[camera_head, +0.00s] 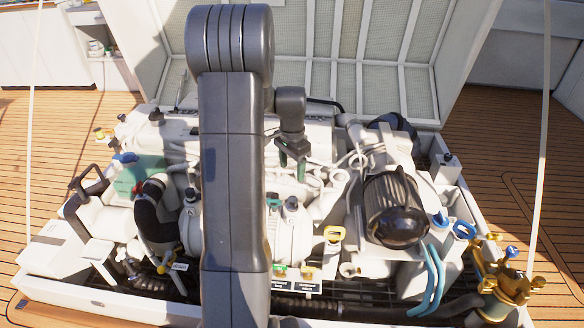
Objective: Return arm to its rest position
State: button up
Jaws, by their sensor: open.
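My arm rises through the middle of the view as a thick dark grey column and hides part of the engine behind it. Its wrist shows just right of the column, with my gripper (292,166) pointing down over the white engine (290,232). The gripper's two dark fingers are apart, and I see nothing held between them. Whether the fingertips touch the engine I cannot tell from this view.
The raised hatch lid (420,95) stands behind the engine. A black ribbed cylinder (395,205) and brass valves (508,282) lie to the right. A black hose (155,218) curves at left. Wooden deck (60,130) is free on both sides.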

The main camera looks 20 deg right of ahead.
aim_at(292, 199)
notch_tip(292, 199, down, 14)
jog(key=b, duration=0.5)
jog(key=shift+r, duration=0.3)
notch_tip(292, 199, up, 14)
jog(key=p, duration=0.6)
notch_tip(292, 199, down, 15)
jog(key=b, duration=0.6)
notch_tip(292, 199, up, 14)
jog(key=a+n+p, duration=0.1)
jog(key=a+p, duration=0.1)
jog(key=p, duration=0.8)
jog(key=shift+w+p, duration=0.3)
jog(key=shift+w, duration=0.05)
